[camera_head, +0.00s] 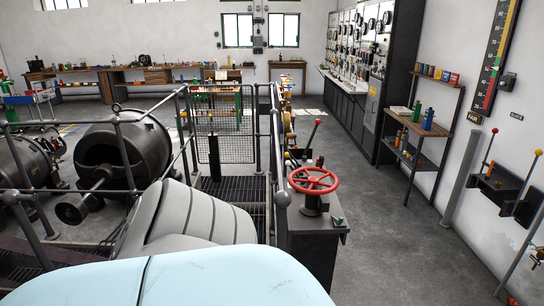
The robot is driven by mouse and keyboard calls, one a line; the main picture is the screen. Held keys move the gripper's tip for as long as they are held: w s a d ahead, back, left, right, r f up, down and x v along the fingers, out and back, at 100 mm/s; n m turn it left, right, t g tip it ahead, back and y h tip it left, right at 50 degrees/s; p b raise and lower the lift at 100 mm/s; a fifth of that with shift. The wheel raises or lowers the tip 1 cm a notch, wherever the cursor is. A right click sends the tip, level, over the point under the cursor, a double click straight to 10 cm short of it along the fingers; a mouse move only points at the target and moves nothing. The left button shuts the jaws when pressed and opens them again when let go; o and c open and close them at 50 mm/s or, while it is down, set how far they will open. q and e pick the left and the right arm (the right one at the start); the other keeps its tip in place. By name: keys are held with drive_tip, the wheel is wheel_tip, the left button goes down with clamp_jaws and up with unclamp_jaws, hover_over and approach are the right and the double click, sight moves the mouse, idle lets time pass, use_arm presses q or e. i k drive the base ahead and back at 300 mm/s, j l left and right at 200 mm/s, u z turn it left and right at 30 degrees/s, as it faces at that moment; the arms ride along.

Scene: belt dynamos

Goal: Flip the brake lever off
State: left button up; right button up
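Several levers show, and I cannot tell which one is the brake lever. One lever with a red knob (318,122) rises at a slant behind the red handwheel (313,180), which sits on a dark pedestal (312,245). On the right wall, a lever with a red knob (490,146) stands up from a dark bracket. Another lever with a yellow knob (537,153) is beside it, near the right edge. No label names any of them legibly. Neither of my grippers is in view.
Railings with a mesh gate (224,135) stand left of the pedestal, by dark cylindrical machines (127,150). A shelf unit (425,130) with bottles and a switchboard (368,60) line the right wall. The grey floor (385,225) right of the pedestal is clear.

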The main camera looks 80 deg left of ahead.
sight(318, 121)
drive_tip(key=u, duration=2.25)
drive_tip(key=i+l+z, duration=0.95)
drive_tip(key=i+z, duration=0.15)
drive_tip(key=i, duration=0.2)
drive_tip(key=i+z, duration=0.45)
drive_tip(key=i, duration=0.2)
drive_tip(key=i+u, duration=0.35)
drive_tip(key=i, duration=0.4)
drive_tip(key=i+l+u, duration=0.3)
drive_tip(key=i, duration=0.45)
drive_tip(key=i+j+u, duration=0.15)
drive_tip(key=i+u, duration=0.6)
drive_tip(key=i+l+u, duration=0.15)
drive_tip(key=i+u, duration=0.2)
drive_tip(key=i, duration=0.2)
drive_tip(key=i+j+u, duration=0.1)
drive_tip(key=i+u, duration=0.6)
drive_tip(key=u, duration=0.2)
drive_tip(key=i+l+u, duration=0.15)
drive_tip(key=i+u, duration=0.65)
drive_tip(key=u, duration=0.15)
